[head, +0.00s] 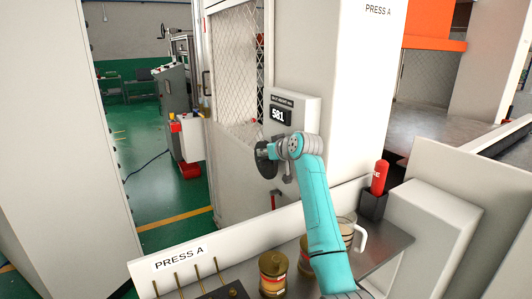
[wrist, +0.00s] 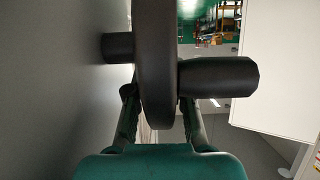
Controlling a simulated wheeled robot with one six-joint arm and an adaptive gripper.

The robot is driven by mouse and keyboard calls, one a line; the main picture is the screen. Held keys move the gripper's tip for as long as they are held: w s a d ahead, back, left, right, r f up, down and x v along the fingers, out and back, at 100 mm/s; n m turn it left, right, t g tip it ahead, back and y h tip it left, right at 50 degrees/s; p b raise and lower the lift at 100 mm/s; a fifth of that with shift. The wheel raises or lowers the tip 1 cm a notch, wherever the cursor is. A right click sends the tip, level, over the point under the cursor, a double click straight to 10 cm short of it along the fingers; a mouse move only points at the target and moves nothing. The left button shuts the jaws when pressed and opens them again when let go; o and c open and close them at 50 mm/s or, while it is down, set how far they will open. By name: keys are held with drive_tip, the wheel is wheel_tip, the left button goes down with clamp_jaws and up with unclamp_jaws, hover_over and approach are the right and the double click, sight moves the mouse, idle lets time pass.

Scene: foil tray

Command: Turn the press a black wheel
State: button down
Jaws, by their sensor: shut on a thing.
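The black wheel (head: 262,160) stands out from the side of press A, just below a display box. In the wrist view the wheel (wrist: 154,60) is seen edge-on, with its shaft (wrist: 117,47) on the left and a black handle (wrist: 220,77) sticking out on the right. My gripper (head: 272,151) is at the wheel. In the wrist view my gripper (wrist: 157,95) has one finger on each side of the rim and is shut on it. My arm hides part of the wheel in the head view.
Below my arm is a shelf (head: 385,242) with brass-coloured tins (head: 273,274), a clear mug (head: 352,235) and a red-handled tool (head: 379,178) in a black holder. Open green floor (head: 160,200) lies left of the press.

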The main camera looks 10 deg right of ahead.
drive_tip(key=shift+w+a+g+h, duration=0.1)
drive_tip(key=shift+w+g+h, duration=0.1)
drive_tip(key=shift+g, duration=0.5)
drive_tip(key=shift+w+g+h, duration=0.2)
drive_tip(key=shift+g, duration=0.5)
drive_tip(key=c, duration=1)
unclamp_jaws()
drive_tip(key=shift+f, duration=0.1)
drive_tip(key=shift+s, duration=0.1)
drive_tip(key=v, duration=1.2)
